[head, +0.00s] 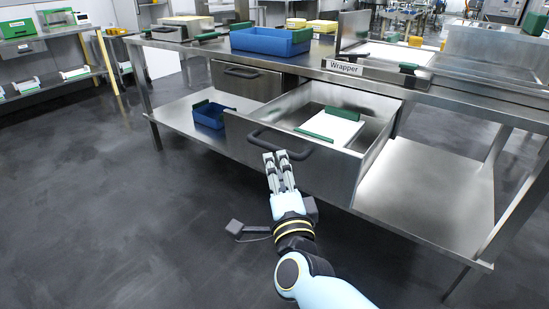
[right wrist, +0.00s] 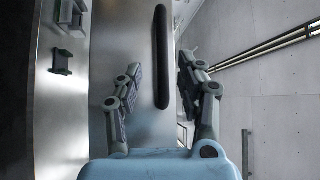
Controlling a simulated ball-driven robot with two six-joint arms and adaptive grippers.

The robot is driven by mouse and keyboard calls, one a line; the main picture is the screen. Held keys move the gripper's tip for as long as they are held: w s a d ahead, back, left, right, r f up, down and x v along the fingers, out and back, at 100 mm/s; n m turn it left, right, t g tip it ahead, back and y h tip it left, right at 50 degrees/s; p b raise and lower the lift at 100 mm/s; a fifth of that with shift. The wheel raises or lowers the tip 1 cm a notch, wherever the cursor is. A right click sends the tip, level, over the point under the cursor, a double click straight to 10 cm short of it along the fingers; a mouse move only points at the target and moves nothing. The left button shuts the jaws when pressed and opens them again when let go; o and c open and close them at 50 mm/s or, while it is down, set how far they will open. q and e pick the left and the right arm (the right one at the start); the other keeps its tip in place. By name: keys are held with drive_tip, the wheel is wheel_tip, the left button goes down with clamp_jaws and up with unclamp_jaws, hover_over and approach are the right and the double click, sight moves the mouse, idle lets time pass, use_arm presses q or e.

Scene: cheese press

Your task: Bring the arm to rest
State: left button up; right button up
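My right gripper (head: 276,158) reaches in from the bottom of the head view and is at the front of a pulled-out steel drawer (head: 318,172), near its dark bar handle (head: 290,152). In the right wrist view the two fingers of the right gripper (right wrist: 157,82) stand apart with nothing held between them. The dark handle (right wrist: 161,55) shows in the gap, beyond the fingers; whether a finger touches it I cannot tell. My left gripper is not in view.
The drawer holds a white board with green parts (head: 335,127). A steel table (head: 325,72) above carries a blue tray (head: 270,41) and a "Wrapper" sign (head: 343,67). A blue bin (head: 209,116) sits on the lower shelf. The floor (head: 120,230) at left is clear.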

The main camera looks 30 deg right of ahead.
drive_tip(key=shift+s+a, duration=0.1)
drive_tip(key=shift+s, duration=0.1)
idle(0.4)
